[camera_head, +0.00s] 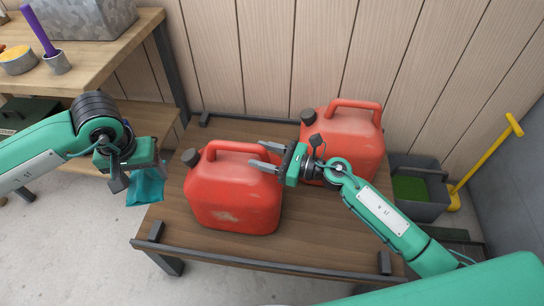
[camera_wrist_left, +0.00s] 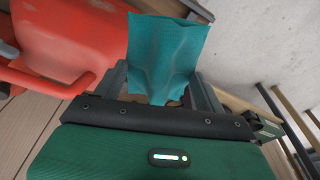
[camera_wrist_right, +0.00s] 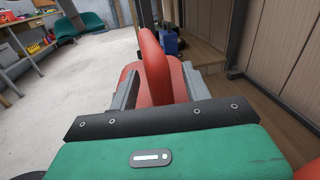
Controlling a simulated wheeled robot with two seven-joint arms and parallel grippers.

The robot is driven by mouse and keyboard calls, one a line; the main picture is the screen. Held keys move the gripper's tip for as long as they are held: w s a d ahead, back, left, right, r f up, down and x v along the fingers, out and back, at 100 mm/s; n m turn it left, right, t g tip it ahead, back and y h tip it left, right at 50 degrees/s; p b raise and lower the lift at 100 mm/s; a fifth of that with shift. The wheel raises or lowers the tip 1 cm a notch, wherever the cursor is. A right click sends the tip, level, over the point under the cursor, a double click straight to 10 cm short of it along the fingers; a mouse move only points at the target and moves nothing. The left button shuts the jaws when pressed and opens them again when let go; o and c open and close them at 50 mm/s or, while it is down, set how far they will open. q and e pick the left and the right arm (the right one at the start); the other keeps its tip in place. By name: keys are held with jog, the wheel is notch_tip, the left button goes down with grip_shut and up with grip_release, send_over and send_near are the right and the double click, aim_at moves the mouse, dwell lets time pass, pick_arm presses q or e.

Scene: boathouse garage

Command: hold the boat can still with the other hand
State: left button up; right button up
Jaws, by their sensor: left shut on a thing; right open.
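Two red cans stand upright on a low wooden table: a left can (camera_head: 235,200) nearer the front and a right can (camera_head: 345,140) further back. I cannot tell which is the boat can. My right gripper (camera_head: 262,157) is open at the right end of the left can's handle. In the right wrist view the red handle (camera_wrist_right: 154,65) stands between its spread fingers, which do not grip it. My left gripper (camera_wrist_left: 163,85) is shut on a teal cloth (camera_wrist_left: 165,50). The cloth also shows in the head view (camera_head: 146,190), hanging just left of the left can.
The low table (camera_head: 165,215) has raised dark corner pieces. A workbench (camera_head: 100,55) at the upper left bears a metal box and a small pot with a purple handle. A grey bin (camera_head: 420,205) and a yellow-handled tool (camera_head: 485,160) stand at the right. A plank wall closes the back.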

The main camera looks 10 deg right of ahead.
jog(key=shift+w+a, duration=0.1)
jog(key=shift+a, duration=0.1)
grip_shut()
dwell(1.4)
